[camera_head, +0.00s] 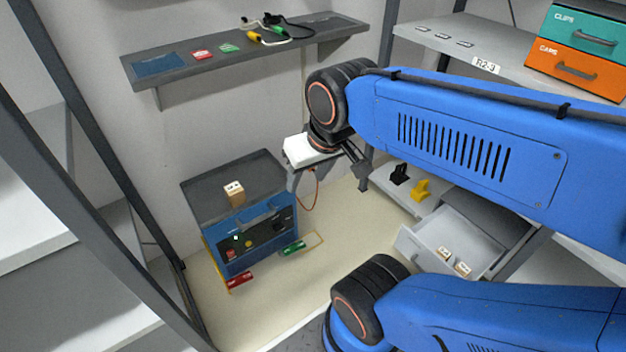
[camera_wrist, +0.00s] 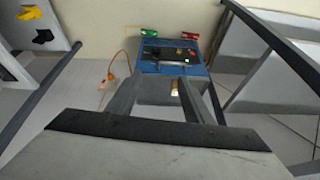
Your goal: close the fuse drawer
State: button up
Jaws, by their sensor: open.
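A grey drawer (camera_head: 425,253) stands pulled open low at the right in the head view, under the right-hand shelving. Two small labelled boxes (camera_head: 453,260) lie inside it. I cannot read a label on its front, and my arm hides part of its right side. My gripper (camera_wrist: 172,82) is open, with nothing between its fingers. In the head view it hangs at the end of my blue arm, left of the drawer and well apart from it. The drawer does not clearly show in the wrist view.
Black and yellow pieces (camera_head: 421,189) sit on a low shelf. Teal and orange drawers (camera_head: 575,70) stand at upper right. Floor (camera_head: 345,240) is clear between cart and drawer.

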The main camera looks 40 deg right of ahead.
aim_at(446, 227)
jog(key=z, duration=1.9)
jog(key=k+l, duration=0.15)
jog(key=l, duration=0.2)
jog(key=k+l+u, duration=0.1)
jog(key=l, duration=0.3)
jog(key=k+l, duration=0.2)
jog(key=l, duration=0.15)
jog(key=k+l, duration=0.15)
jog(key=l, duration=0.2)
jog(key=l+u, duration=0.05)
